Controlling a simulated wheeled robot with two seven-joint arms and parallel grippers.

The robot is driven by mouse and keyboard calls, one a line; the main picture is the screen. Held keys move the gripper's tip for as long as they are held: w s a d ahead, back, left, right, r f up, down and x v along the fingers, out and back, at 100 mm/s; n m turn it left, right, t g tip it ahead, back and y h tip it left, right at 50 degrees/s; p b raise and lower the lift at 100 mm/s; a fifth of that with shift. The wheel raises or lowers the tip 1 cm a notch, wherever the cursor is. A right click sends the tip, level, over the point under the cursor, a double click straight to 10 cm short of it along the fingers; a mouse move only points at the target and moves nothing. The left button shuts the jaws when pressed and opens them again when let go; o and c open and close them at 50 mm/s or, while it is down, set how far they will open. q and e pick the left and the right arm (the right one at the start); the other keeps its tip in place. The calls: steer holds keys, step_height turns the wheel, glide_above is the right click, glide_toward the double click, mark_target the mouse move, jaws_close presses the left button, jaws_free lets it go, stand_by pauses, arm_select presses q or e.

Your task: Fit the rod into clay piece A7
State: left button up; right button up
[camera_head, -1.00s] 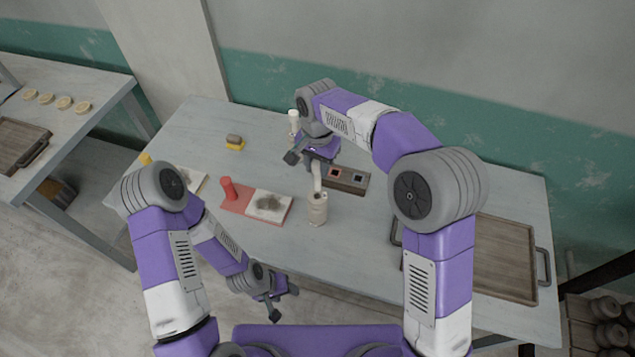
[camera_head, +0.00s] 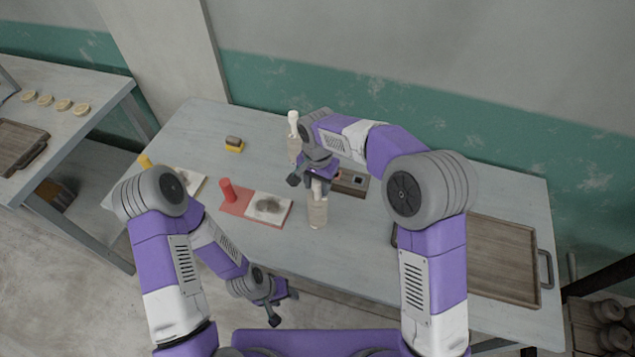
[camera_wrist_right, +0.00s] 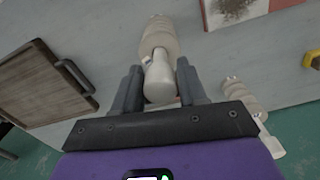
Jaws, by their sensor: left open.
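My right gripper (camera_head: 318,184) is shut on a cream rod, which shows between its fingers in the right wrist view (camera_wrist_right: 159,82). The rod stands at the top of a beige ribbed clay piece (camera_head: 317,214), also seen in the right wrist view (camera_wrist_right: 158,38). The rod's lower end meets or overlaps the clay's top; I cannot tell how deep it sits. A second clay piece (camera_head: 294,148) with a white rod (camera_head: 293,119) in its top stands behind. No A7 label is legible. My left gripper (camera_head: 275,303) is open and empty near the table's front edge.
A dark block with square recesses (camera_head: 352,184) lies behind the clay piece. A red board (camera_head: 237,209) with a white tile and red stamp lies to the left, a yellow-based sponge (camera_head: 234,145) farther back. A wooden tray (camera_head: 502,262) is at the right.

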steer(key=shift+o, duration=1.3)
step_height(320, 180, up, 12)
steer(key=p, duration=0.2)
steer(key=shift+r, duration=0.2)
